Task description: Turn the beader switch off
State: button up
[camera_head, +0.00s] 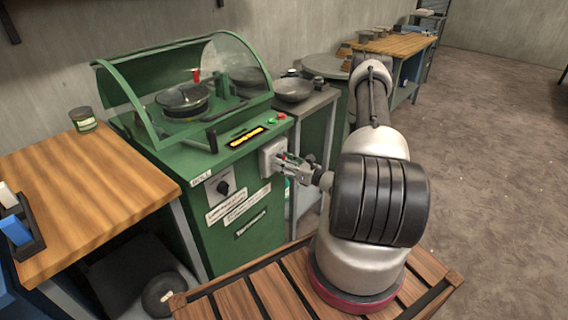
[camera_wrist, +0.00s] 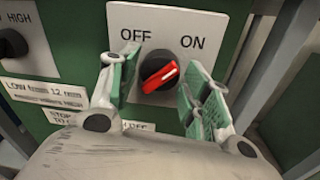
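The beader (camera_head: 240,200) is a green machine with a clear curved hood (camera_head: 232,65), left of my arm in the head view. Its switch (camera_wrist: 158,72) is a black round knob with a red pointer on a pale plate (camera_wrist: 208,22) marked OFF and ON. The pointer's bright end is tilted up and right, towards ON. My gripper (camera_wrist: 160,88) is open, with one green-padded finger at each side of the knob. I cannot tell whether the fingers touch it. In the head view my gripper (camera_head: 286,168) is at the machine's front, and the knob is hidden.
A second black knob (camera_wrist: 12,44) marked HIGH and LOW is at the left. A wooden table (camera_head: 75,190) stands left of the machine. A dark pan (camera_head: 293,88) sits on a stand behind it. Slatted wood (camera_head: 270,290) lies below my arm. The floor at right is clear.

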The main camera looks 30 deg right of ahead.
jog(key=c, duration=0.5)
jog(key=shift+n, duration=0.4)
jog(key=n, duration=0.6)
jog(key=shift+d+r+n+h, duration=0.1)
jog(key=shift+n+h, duration=0.2)
jog(key=n, duration=0.5)
jog(key=n+h, duration=0.1)
jog(key=n, duration=0.3)
jog(key=shift+r+n, duration=0.15)
jog(key=shift+n, duration=0.15)
